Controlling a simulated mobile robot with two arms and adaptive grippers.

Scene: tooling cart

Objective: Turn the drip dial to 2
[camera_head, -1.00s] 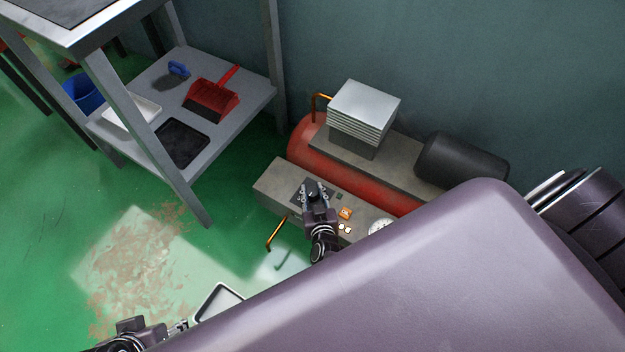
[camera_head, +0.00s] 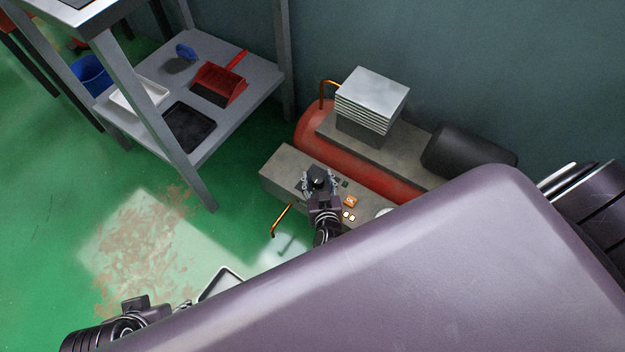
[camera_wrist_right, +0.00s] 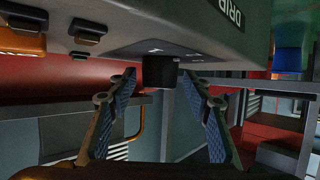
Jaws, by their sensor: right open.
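The drip dial is a black round knob (camera_head: 317,176) on a dark marked plate on top of the grey control box (camera_head: 282,168). In the right wrist view the knob (camera_wrist_right: 160,72) hangs under the panel, with the word DRIP printed beside it. My right gripper (camera_head: 318,184) is at the dial, its two fingers spread to either side of the knob. In the wrist view the open fingertips (camera_wrist_right: 160,84) stand apart from the knob, with gaps on both sides. The dial's pointer and setting cannot be read. My left gripper (camera_head: 178,306) is low at the left, mostly hidden.
Orange and pale buttons (camera_head: 350,207) sit right of the dial. A red compressor tank (camera_head: 312,128) with a finned block (camera_head: 368,98) lies behind. An orange handle (camera_head: 282,220) juts out in front. A grey shelf (camera_head: 237,110) stands at the left; green floor between is open.

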